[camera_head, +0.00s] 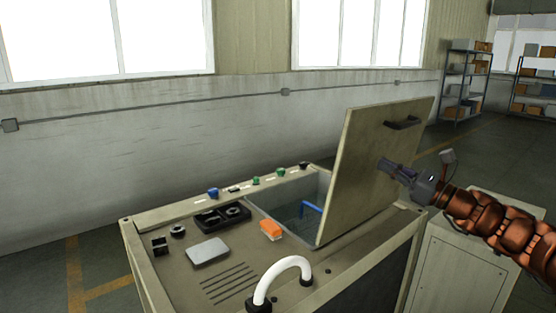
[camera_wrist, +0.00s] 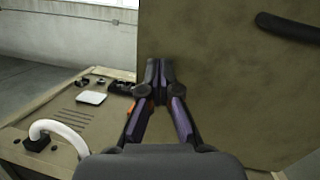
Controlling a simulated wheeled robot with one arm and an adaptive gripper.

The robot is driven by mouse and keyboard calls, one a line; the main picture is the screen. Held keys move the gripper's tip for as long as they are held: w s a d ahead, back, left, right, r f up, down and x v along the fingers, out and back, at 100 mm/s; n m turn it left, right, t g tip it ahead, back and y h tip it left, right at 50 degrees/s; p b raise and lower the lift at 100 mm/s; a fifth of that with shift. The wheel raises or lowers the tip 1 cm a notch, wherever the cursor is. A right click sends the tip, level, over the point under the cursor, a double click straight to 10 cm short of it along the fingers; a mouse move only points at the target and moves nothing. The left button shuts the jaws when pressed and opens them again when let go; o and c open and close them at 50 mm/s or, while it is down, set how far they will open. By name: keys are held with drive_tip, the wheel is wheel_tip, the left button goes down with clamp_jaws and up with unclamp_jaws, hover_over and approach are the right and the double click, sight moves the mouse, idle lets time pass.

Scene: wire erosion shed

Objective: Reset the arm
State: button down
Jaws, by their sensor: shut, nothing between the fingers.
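My gripper (camera_head: 385,166) is shut and empty, at the end of my orange arm, which reaches in from the right. It is close to the outer face of the raised beige lid (camera_head: 365,165); I cannot tell whether it touches. The lid stands tilted open on the machine, with a dark handle (camera_head: 403,122) above my gripper. In the wrist view my gripper's fingers (camera_wrist: 160,66) are together in front of the lid's left edge, and the lid (camera_wrist: 225,90) fills the right side.
The machine top (camera_head: 190,275) holds a white curved handle (camera_head: 284,274), an orange block (camera_head: 271,229), a grey plate (camera_head: 208,251) and a black tray (camera_head: 222,215). An open tank (camera_head: 290,205) lies left of the lid. A cabinet (camera_head: 458,270) stands under my arm. Shelves (camera_head: 466,80) stand far back.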

drive_tip(key=s+a+n+g+p, duration=0.1)
drive_tip(key=s+a+n+g, duration=0.5)
drive_tip(key=a, duration=0.4)
drive_tip(key=s+a+n+g, duration=0.3)
drive_tip(key=s+a+n, duration=0.3)
drive_tip(key=s+a, duration=0.3)
drive_tip(key=s+a+f+n+g+h+p, duration=0.1)
drive_tip(key=s+a+f+n+g+h, duration=0.2)
drive_tip(key=s+a+f, duration=0.25)
drive_tip(key=s+d+f+n+g+h+p, duration=0.1)
drive_tip(key=s+d+f+n+h, duration=0.15)
drive_tip(key=s+f, duration=0.35)
drive_tip(key=s+d+f+n+g+h, duration=0.1)
drive_tip(key=s+f+n+h, duration=0.3)
drive_tip(key=s, duration=0.4)
drive_tip(key=s+d+f+n+h, duration=0.1)
drive_tip(key=s+d+f+h, duration=0.1)
drive_tip(key=s+d, duration=0.3)
drive_tip(key=s+d+f+n+g+h+p, duration=0.1)
drive_tip(key=s+d+f+h, duration=0.2)
drive_tip(key=s+d, duration=0.3)
drive_tip(key=shift+d+n+g+h, duration=0.35)
drive_tip(key=shift+d+h, duration=0.1)
drive_tip(key=shift+d, duration=0.3)
drive_tip(key=c, duration=1.9)
unclamp_jaws()
drive_tip(key=shift+f, duration=0.1)
